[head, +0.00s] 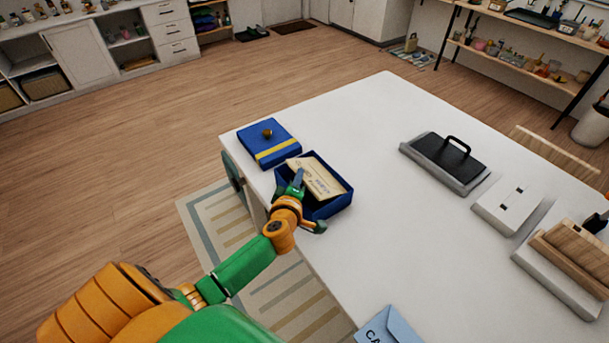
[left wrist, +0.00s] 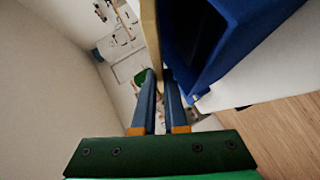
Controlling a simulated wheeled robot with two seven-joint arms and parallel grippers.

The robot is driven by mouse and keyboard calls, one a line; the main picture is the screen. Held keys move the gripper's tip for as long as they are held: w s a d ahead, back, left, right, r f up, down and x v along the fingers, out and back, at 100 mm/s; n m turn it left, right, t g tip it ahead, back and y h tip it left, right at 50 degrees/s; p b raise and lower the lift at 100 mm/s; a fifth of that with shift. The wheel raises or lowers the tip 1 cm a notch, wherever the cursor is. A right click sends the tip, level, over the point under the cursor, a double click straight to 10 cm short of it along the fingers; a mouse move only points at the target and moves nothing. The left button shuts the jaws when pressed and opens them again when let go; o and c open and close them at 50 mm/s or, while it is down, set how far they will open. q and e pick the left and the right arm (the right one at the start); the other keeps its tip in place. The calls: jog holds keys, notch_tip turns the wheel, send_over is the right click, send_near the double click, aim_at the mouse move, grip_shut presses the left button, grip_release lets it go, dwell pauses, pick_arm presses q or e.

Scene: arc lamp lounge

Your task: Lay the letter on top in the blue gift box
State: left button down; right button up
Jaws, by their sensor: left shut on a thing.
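The blue gift box (head: 341,205) stands open near the table's left edge. A cream letter (head: 326,181) with writing on it is over the box's opening, seemingly slanted; I cannot tell whether it touches what is inside. My left gripper (head: 298,178) is at the letter's near left edge, shut on it. In the left wrist view the letter (left wrist: 150,32) shows edge-on, running to the tips of my left gripper (left wrist: 164,80), beside the blue box wall (left wrist: 205,40). The box's inside is mostly hidden. My right gripper is not in view.
A light blue envelope (head: 388,328) is at the near table edge. A black-handled object (head: 448,155) and white boards (head: 510,203) stand right. The table's middle is clear.

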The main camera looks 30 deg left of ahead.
pick_arm(q)
jog(key=shift+w, duration=0.1)
jog(key=shift+s+a+f, duration=0.2)
jog(key=shift+a, duration=0.15)
jog(key=shift+s+a+f, duration=0.15)
jog(key=shift+s+a, duration=0.2)
jog(key=shift+w+d+f+b, duration=0.1)
jog(key=shift+d+f+b, duration=0.15)
jog(key=shift+b, duration=0.05)
jog(key=c, duration=1)
grip_release()
jog(key=shift+w+d, duration=0.15)
jog(key=shift+o, duration=0.2)
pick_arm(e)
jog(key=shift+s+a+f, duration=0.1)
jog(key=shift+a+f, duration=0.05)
pick_arm(q)
jog(key=r+v, duration=0.1)
jog(key=v, duration=1.1)
